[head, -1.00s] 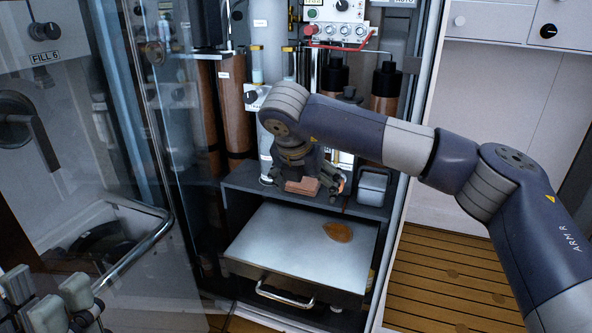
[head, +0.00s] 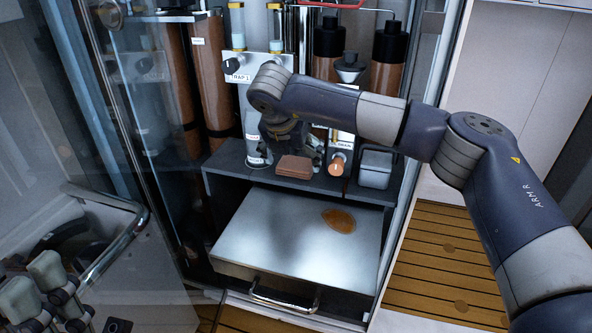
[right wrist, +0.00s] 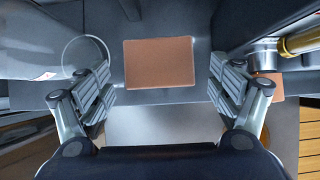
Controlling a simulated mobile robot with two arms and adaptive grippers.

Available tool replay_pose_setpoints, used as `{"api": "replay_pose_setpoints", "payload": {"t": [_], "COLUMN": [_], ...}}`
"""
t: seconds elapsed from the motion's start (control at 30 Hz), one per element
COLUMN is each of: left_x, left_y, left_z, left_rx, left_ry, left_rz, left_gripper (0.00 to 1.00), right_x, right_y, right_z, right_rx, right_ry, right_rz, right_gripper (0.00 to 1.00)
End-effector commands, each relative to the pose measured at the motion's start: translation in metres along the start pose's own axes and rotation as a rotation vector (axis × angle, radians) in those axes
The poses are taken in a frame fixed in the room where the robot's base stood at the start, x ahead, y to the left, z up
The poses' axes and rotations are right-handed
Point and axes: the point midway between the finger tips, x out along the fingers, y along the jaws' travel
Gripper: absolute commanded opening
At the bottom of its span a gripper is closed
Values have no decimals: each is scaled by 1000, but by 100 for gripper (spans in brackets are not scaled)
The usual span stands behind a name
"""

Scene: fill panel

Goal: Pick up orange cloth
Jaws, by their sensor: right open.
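The orange cloth (head: 294,167) is a folded, brownish-orange rectangle on the dark shelf inside the cabinet. In the right wrist view the cloth (right wrist: 159,63) lies flat between and beyond the fingers. My right gripper (head: 290,150) is just behind and above the cloth in the head view, partly hidden by its own arm. In the right wrist view my right gripper (right wrist: 162,95) is open, its two fingers apart on either side of the cloth, not closed on it. My left gripper (head: 55,295) shows at the lower left, away from the cabinet; its jaw state is unclear.
An orange knob (head: 336,164) and a grey container (head: 375,168) stand right of the cloth. Brown cylinders (head: 389,65) stand behind. A metal drawer top (head: 270,235) with an orange-brown puddle (head: 339,220) lies below the shelf. A glass door (head: 150,130) stands left.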

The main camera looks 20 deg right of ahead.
Motion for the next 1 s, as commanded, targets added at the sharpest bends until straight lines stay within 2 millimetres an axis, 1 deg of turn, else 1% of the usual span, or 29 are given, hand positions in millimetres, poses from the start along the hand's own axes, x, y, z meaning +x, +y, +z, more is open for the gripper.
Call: {"api": "replay_pose_setpoints", "payload": {"t": [0.03, 0.1, 0.2, 0.47, 0.5, 0.53, 0.57, 0.6, 0.63, 1.0], "left_x": [-8, -10, -9, -6, -6, -6, -6, -6, -6, -4], "left_y": [0, 0, 0, 0, 0, 0, 0, 0, 0, 0], "left_z": [2, 3, 4, 4, 4, 4, 4, 3, 3, 2], "left_rx": [0, 0, 1, 1, 1, 1, 1, 1, 1, 1], "left_ry": [0, 0, 8, 10, 10, 11, 11, 11, 12, 16], "left_rz": [0, 1, 6, 8, 8, 8, 8, 8, 8, 6], "left_gripper": [40, 40, 40, 40, 40, 40, 40, 40, 40, 40], "right_x": [13, 22, 30, 32, 32, 32, 32, 32, 32, 31], "right_y": [1, 1, 1, 1, 1, 1, 1, 1, 1, 1], "right_z": [-2, -1, 0, 1, 1, 1, 1, 1, 1, 1], "right_rx": [2, 0, 0, 0, 0, 0, 0, 0, 0, 0], "right_ry": [1, 1, 0, -1, -1, -1, -1, 0, 0, 0], "right_rz": [-2, -2, 0, 1, 1, 1, 1, 1, 1, 0], "right_gripper": [85, 85, 85, 85, 80, 74, 67, 58, 55, 54]}}
